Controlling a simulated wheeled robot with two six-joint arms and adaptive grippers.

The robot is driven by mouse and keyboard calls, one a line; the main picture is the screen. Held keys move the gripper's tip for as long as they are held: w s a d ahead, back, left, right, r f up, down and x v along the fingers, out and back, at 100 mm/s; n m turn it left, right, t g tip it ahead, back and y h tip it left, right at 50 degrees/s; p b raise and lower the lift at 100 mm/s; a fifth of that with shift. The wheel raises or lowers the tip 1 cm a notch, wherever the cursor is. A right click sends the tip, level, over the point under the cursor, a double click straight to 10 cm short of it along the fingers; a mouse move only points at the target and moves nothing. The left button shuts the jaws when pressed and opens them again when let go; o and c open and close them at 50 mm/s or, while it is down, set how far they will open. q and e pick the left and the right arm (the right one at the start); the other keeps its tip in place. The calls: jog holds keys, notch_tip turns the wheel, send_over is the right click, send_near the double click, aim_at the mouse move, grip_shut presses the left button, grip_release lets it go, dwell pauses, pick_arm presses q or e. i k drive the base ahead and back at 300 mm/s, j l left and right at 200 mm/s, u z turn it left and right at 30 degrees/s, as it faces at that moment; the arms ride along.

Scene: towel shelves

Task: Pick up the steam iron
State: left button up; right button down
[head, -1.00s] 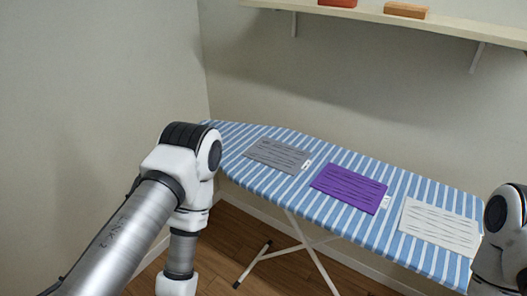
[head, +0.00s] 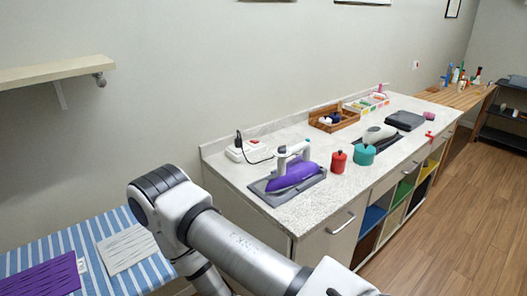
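A steam iron (head: 292,176) with a purple body and a white handle rests on a dark grey pad (head: 259,189) near the close end of the speckled counter. A dark cord runs from near it to a white socket block (head: 250,150) behind. A second, pale iron-like object (head: 378,133) lies on a dark pad farther along the counter. My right arm crosses the lower middle of the head view, in front of and below the counter. Neither of my grippers is in view.
A red canister (head: 338,162) and a teal one (head: 364,155) stand right of the iron. A wooden tray (head: 334,127) is behind them. The ironing board (head: 50,250) with folded cloths is at lower left. Wooden floor (head: 455,215) is clear at right.

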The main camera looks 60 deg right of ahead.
aim_at(294, 173)
jog(key=z, duration=1.95)
jog(key=i, duration=0.1)
